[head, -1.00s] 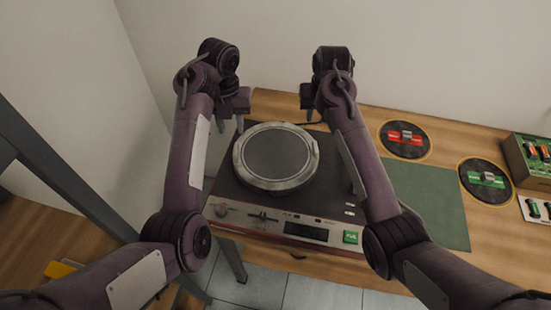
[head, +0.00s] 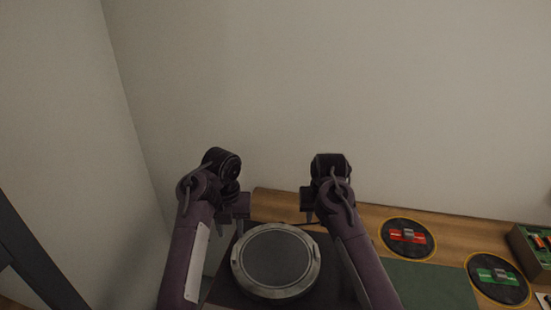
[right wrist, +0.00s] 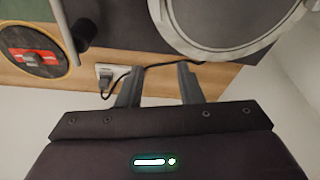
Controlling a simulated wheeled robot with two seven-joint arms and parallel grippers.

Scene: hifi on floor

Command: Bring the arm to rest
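The record player (head: 222,292) stands below my arms, with its round silver-rimmed platter (head: 276,262) in view. The platter also shows at the top right of the right wrist view (right wrist: 225,45). A dark rounded post (right wrist: 86,30) shows left of the platter there; I cannot tell whether it belongs to the tonearm. My right arm covers the player's right side in the head view. My left gripper (head: 229,227) is open and empty, above the player's back left. My right gripper (right wrist: 159,86) is open and empty, near the player's back edge, apart from the platter.
A wall rises behind the wooden top (head: 375,215). A green mat (head: 430,285) lies to the right, with a round pad with a red piece (head: 407,237) and another with a green piece (head: 497,278). A box (head: 532,250) stands far right. A socket (right wrist: 108,75) with a plugged cable is near my right gripper.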

